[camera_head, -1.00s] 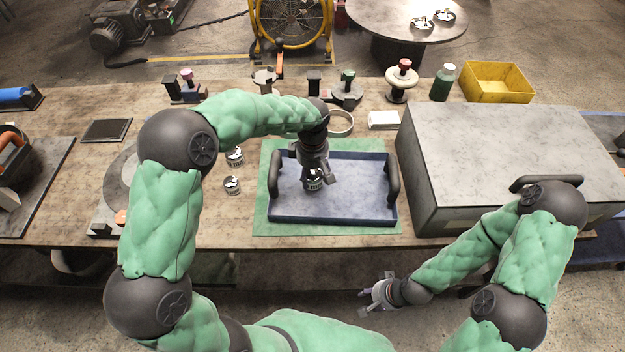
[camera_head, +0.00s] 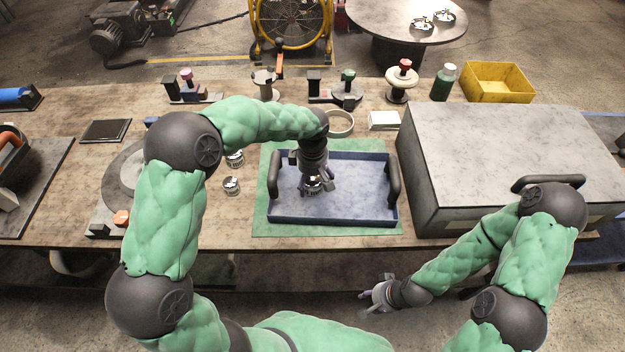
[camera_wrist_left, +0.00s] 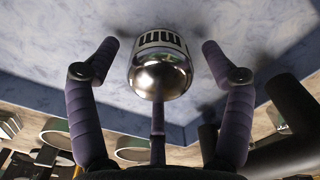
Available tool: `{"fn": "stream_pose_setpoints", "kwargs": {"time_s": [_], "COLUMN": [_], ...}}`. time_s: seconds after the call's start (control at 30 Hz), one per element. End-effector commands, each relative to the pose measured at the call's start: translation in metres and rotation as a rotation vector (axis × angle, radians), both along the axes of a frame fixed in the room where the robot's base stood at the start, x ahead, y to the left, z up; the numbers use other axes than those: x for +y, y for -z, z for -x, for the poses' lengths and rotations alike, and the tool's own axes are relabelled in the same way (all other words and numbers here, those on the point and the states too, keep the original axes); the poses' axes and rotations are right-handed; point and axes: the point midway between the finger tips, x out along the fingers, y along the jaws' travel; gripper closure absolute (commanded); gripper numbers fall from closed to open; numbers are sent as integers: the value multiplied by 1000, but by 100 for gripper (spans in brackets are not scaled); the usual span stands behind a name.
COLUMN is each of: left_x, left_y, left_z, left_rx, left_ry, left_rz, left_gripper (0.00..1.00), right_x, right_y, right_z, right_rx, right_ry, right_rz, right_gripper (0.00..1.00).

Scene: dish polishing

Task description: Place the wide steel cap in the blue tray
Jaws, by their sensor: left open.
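A shiny steel cap (camera_head: 314,184) with a dark-slotted light band is in the blue tray (camera_head: 350,213), near the middle of its floor. My left gripper (camera_head: 315,189) is over the tray, pointing down at this cap. My right gripper (camera_head: 377,296) is open and empty in front of the table's near edge. Whether this cap is the wide one I cannot tell by comparison.
The tray has raised black handles (camera_head: 393,182) and lies on a green mat (camera_head: 262,222). A large grey box (camera_head: 510,150) stands to the right.

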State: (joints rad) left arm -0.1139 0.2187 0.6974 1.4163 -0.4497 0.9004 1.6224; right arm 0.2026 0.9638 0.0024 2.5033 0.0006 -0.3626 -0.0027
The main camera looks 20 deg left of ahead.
Motion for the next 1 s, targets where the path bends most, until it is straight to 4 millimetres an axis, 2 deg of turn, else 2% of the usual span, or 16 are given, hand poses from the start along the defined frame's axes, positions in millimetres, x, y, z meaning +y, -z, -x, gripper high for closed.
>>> {"fn": "stream_pose_setpoints", "kwargs": {"time_s": [0.17, 0.5, 0.7, 1.0], "left_x": [0, 0, 0, 0], "left_y": [-13, -80, -110, -124], "left_z": [-1, -1, 0, 0], "left_rx": [-3, -4, -2, 0], "left_ry": [0, 0, 0, 0], "left_rz": [0, 0, 1, 0], "left_gripper": [19, 19, 19, 19], "right_x": [0, 0, 0, 0], "right_y": [-5, -19, -25, -26], "right_z": [0, 0, 0, 0], "right_rx": [0, 0, 0, 0], "right_ry": [0, 0, 0, 0], "right_rz": [0, 0, 0, 0], "right_gripper": [60, 60, 60, 60]}}
